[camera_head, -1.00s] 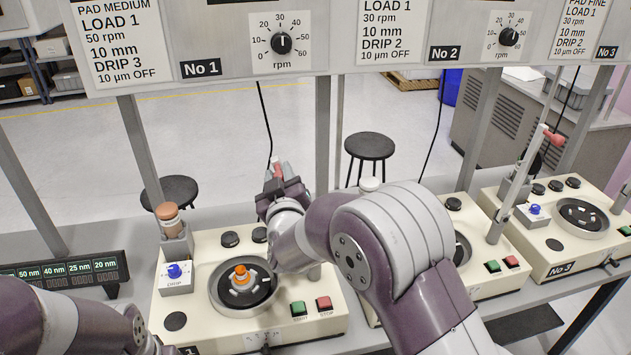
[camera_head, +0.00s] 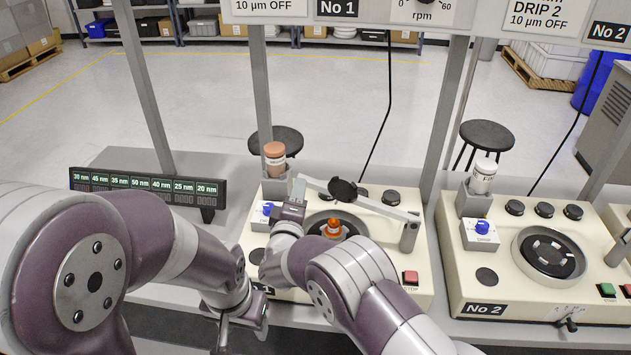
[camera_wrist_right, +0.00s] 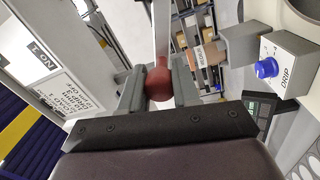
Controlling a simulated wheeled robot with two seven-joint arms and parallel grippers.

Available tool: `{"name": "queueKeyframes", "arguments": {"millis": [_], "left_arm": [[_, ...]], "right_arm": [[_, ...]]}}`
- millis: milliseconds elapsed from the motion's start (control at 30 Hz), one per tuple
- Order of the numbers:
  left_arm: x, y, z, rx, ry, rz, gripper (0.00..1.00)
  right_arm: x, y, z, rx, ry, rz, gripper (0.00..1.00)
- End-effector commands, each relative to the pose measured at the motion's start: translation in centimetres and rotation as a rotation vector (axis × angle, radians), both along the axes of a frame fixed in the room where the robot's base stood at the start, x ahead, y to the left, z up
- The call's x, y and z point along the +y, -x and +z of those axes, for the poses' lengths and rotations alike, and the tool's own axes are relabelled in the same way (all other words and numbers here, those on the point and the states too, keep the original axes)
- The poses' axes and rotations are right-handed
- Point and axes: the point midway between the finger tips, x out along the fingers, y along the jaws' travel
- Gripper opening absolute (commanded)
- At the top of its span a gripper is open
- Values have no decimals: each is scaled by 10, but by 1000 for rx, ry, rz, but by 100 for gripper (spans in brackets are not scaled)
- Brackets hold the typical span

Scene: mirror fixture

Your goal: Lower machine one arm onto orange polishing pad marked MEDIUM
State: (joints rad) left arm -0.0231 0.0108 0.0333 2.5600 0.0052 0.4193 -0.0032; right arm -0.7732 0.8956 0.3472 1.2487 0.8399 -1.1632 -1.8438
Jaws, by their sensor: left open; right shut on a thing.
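Machine one (camera_head: 262,225) stands at centre. Its grey arm (camera_head: 385,208) reaches leftward from a post at the right, nearly level, with a black disc (camera_head: 342,190) midway. An orange piece (camera_head: 333,228) sits upright on its round platter; the disc looks apart from it and higher. Pad lettering is unreadable. My right gripper (camera_head: 290,203) is shut on the red knob (camera_wrist_right: 158,82) at the arm's left end; the knob is clear between the fingers in the right wrist view. My left gripper (camera_head: 240,328) is open, low in front of machine one's left side, apart from everything.
A brown-capped bottle (camera_head: 275,157) stands in a holder behind the blue drip knob (camera_head: 267,208), close to my right gripper. A row of size labels (camera_head: 145,183) lies at left. Machine two (camera_head: 505,265) stands at right. Posts (camera_head: 262,95) rise behind the bench.

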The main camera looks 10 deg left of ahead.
Motion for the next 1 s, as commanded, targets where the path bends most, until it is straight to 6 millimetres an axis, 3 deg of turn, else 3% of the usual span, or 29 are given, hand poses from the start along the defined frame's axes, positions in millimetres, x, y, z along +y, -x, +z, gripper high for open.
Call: {"name": "queueKeyframes", "arguments": {"millis": [33,100,400,633,1000], "left_arm": [[0,0,-13,0,0,0,56],[0,0,-21,0,0,0,56],[0,0,-46,0,0,0,56],[0,0,-55,0,0,0,56],[0,0,-56,0,0,0,56]], "right_arm": [[3,0,-19,-2,36,-1,0],[8,0,-34,-3,91,-1,0],[17,0,-82,-11,266,-1,0],[18,0,-98,-14,332,-2,0],[18,-1,-101,-16,352,-2,0]]}}
